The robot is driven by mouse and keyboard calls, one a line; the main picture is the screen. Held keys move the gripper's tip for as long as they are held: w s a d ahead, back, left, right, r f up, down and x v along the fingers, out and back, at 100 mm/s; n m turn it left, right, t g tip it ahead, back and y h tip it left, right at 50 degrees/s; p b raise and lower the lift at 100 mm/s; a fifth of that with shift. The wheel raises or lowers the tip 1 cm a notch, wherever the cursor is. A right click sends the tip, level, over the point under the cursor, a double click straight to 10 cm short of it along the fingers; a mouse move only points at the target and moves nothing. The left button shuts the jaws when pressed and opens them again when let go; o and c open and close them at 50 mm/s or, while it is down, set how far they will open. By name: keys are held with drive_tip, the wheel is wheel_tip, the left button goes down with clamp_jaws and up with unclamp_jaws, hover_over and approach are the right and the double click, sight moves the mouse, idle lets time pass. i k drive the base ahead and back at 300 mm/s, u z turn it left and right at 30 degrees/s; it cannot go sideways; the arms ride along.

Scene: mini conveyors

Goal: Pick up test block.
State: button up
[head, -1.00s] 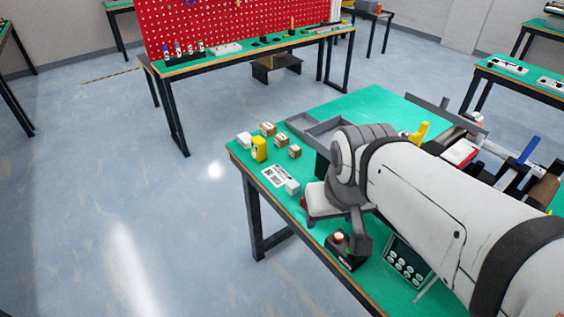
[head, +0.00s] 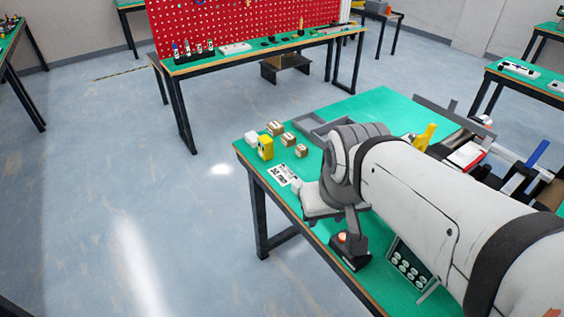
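Several small blocks and boxes sit at the left corner of the green table (head: 385,103); I cannot tell for sure which is the test block. A yellow block (head: 265,147) stands there with a white block (head: 251,138) beside it. Another small white block (head: 297,186) lies at the edge of a printed label sheet (head: 284,175), close to my arm's end. My gripper (head: 338,208) is at the end of my white and grey arm, over the table's front left part. Its fingers are not clear, so its opening and anything in it are hidden.
Small brown boxes (head: 288,139) stand behind the yellow block, near a grey tray (head: 312,125). A black box with an orange button (head: 345,245) and a panel of round white items (head: 410,264) are below my arm. Coloured items crowd the right side.

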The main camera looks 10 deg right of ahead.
sight(295, 186)
drive_tip(key=u, duration=2.05)
drive_tip(key=i, duration=2.2)
drive_tip(key=z, duration=1.05)
drive_tip(key=k, duration=0.05)
drive_tip(key=z, duration=2.6)
drive_tip(key=i, duration=0.95)
